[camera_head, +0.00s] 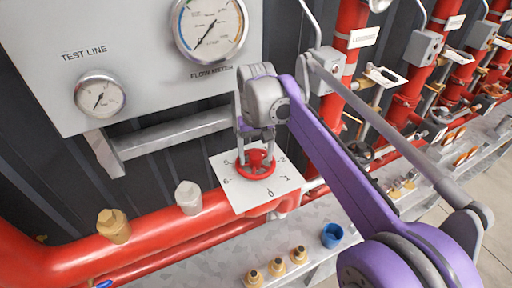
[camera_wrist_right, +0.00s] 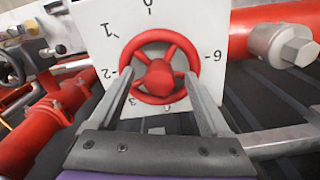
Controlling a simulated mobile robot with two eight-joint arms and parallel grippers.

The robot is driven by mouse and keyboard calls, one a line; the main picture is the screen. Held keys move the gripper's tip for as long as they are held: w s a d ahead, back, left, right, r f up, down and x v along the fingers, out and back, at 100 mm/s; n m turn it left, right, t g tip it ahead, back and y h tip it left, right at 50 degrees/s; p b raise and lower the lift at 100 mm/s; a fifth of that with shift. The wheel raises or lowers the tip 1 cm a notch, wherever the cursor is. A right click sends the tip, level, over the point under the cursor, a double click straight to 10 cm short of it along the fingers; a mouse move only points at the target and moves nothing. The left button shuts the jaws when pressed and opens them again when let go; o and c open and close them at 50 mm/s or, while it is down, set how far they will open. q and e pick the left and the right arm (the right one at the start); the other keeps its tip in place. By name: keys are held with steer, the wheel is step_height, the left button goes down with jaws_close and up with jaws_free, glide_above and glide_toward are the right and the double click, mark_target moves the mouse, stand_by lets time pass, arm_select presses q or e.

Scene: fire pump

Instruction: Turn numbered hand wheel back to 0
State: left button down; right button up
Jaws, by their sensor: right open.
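The red spoked hand wheel (camera_head: 256,164) stands in front of a white numbered plate (camera_head: 240,197) on the red pipe. In the right wrist view, the wheel (camera_wrist_right: 160,67) faces me, with the plate's 0 at the top, 1 and 2 at left and 6 at right. I cannot make out a pointer on the wheel. My right gripper (camera_head: 256,154) comes down from above the wheel. Its two fingers (camera_wrist_right: 158,80) are open, one at each side of the wheel's lower part in the wrist view; I cannot tell whether they touch it. My left gripper is out of view.
A grey panel with a flow meter (camera_head: 210,28) and a test line gauge (camera_head: 99,95) stands behind the wheel. A large red pipe (camera_head: 155,238) with brass and silver fittings runs left. A blue cap (camera_head: 332,235) and brass fittings lie in front. Red risers stand at right.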

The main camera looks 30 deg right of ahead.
jaws_close()
steer(key=c, duration=0.7)
jaws_free()
jaws_close()
steer(key=m, duration=0.3)
steer(key=shift+a+m, duration=0.1)
steer(key=shift+m, duration=0.2)
steer(key=m, duration=0.3)
steer(key=shift+w+m+p, duration=0.1)
steer(key=shift+m+p, duration=0.25)
steer(key=shift+m, duration=0.35)
